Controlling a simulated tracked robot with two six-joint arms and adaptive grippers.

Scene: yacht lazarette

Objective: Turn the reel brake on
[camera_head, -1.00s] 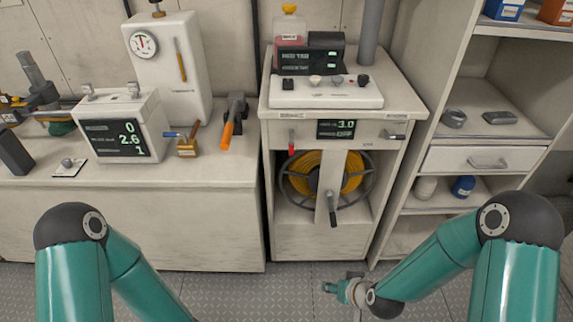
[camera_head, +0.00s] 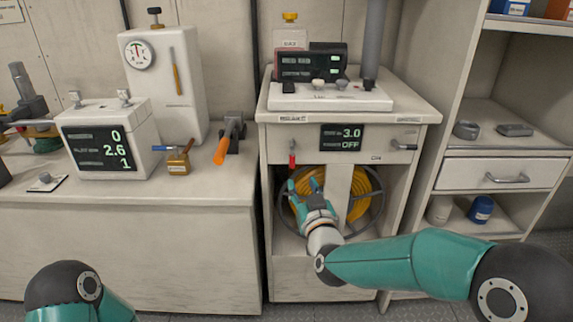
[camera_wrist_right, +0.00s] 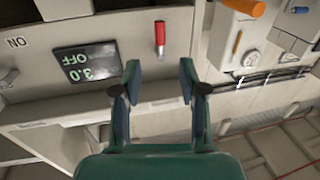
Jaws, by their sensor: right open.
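The small red-handled lever (camera_head: 292,160) sits on the cabinet front, above the left side of the reel. In the right wrist view the red lever (camera_wrist_right: 160,36) stands just beyond the fingertips, between them in line. A dark display (camera_head: 342,138) beside it reads 3.0 and OFF; it appears upside down in the wrist view (camera_wrist_right: 87,65). The reel with yellow hose (camera_head: 362,202) is in the open bay, partly hidden by my right arm. My right gripper (camera_head: 304,187) is open and empty, just below the lever, apart from it. My left gripper is out of view.
A white panel with a dark display box (camera_head: 312,64) stands on the cabinet top. The left counter holds a scale-like box (camera_head: 107,140) and an orange-handled tool (camera_head: 227,142). Shelves with a drawer (camera_head: 500,174) stand to the right.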

